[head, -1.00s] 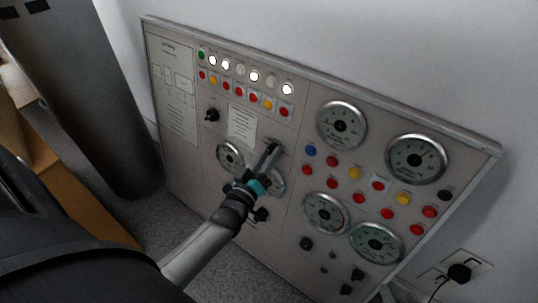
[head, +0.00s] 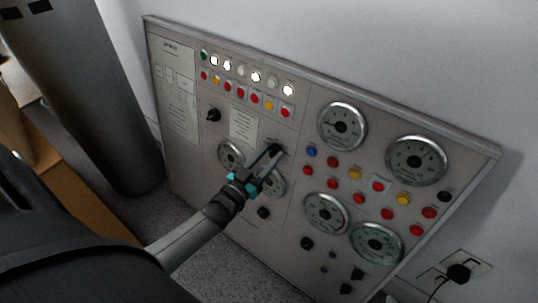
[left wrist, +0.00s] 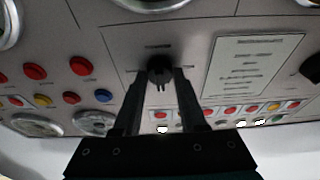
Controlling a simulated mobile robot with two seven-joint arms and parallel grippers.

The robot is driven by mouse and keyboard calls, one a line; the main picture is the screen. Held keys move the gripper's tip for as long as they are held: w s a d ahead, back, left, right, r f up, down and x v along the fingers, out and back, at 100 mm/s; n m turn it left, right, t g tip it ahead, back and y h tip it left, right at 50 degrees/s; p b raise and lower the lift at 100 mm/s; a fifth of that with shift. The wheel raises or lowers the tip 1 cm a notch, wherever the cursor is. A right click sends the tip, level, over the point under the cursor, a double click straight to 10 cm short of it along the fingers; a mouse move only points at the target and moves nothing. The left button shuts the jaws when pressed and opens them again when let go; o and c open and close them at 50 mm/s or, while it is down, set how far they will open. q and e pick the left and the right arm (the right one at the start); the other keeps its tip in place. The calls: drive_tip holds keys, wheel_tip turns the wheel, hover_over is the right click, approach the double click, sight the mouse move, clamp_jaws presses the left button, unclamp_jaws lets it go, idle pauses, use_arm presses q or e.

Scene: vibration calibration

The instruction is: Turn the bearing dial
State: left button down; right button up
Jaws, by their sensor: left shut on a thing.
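The bearing dial, a small black knob (left wrist: 160,67), is on the grey panel between my left fingertips in the left wrist view. In the head view the black knob (head: 277,147) shows at the far end of my fingers, below a small white label plate. My left gripper (head: 271,154) reaches the panel from the lower left and is shut on the knob; its fingertips (left wrist: 160,76) are on either side of it. The knob's pointer mark is too small to read. My right gripper is not in view.
The grey panel (head: 185,150) carries several round gauges (head: 342,126), coloured buttons (head: 355,173) and lit white lamps (head: 256,77). Another black knob (head: 213,115) sits to the upper left. A dark cylinder (head: 95,100) stands left; a wall socket with a black plug (head: 458,273) is right.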

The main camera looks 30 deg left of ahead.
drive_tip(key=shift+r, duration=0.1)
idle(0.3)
use_arm(q)
drive_tip(key=shift+c, duration=2.4)
unclamp_jaws()
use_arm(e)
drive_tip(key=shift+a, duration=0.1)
use_arm(q)
drive_tip(key=shift+s, duration=0.1)
drive_tip(key=shift+s, duration=0.2)
drive_tip(key=shift+s+a+p, duration=0.15)
drive_tip(key=shift+s+p, duration=0.4)
drive_tip(key=shift+s, duration=0.55)
drive_tip(key=s+f+p, duration=0.1)
drive_tip(key=s+p, duration=0.2)
drive_tip(key=s, duration=0.9)
drive_tip(key=shift+s+a, duration=0.25)
drive_tip(key=shift+a, duration=0.2)
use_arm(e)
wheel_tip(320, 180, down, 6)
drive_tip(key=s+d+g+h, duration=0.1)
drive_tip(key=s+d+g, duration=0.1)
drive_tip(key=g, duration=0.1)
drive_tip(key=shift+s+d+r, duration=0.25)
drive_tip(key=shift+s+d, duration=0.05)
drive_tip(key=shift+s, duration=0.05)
use_arm(q)
drive_tip(key=shift+f, duration=0.1)
